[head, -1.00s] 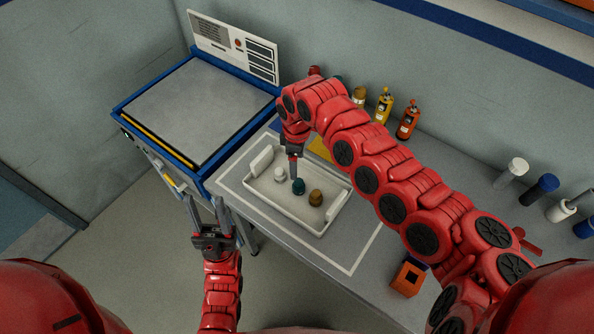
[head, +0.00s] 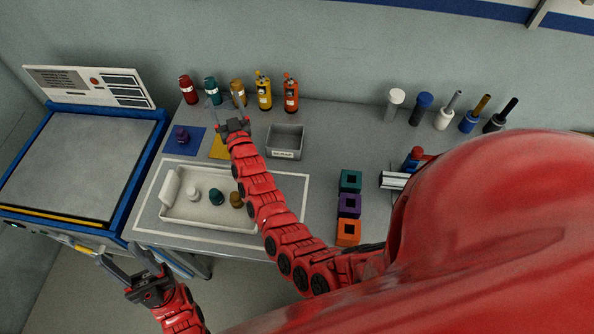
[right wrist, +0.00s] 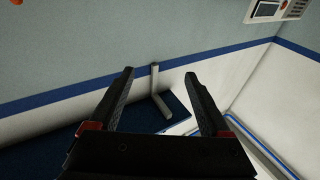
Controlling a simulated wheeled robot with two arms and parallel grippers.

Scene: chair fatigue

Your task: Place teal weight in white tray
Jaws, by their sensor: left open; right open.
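The white tray (head: 180,214) sits on the grey table at the left. The teal weight (head: 216,197) is inside it, between a white weight (head: 193,194) and a brown weight (head: 237,200). My right gripper (head: 228,102) is open and empty, beyond the tray near the bottles at the wall; its arm passes close by the tray's right end. In the right wrist view its two black fingers (right wrist: 160,73) are apart with nothing between them. My left gripper (head: 120,254) is open and empty, below the tray, off the table's front edge.
Several bottles (head: 264,92) line the wall. A grey bin (head: 286,141), blue mat (head: 184,140) and yellow mat (head: 218,146) lie behind the tray. Teal, purple and orange blocks (head: 349,206) stand to the right. A blue-framed bench (head: 75,165) is at the left.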

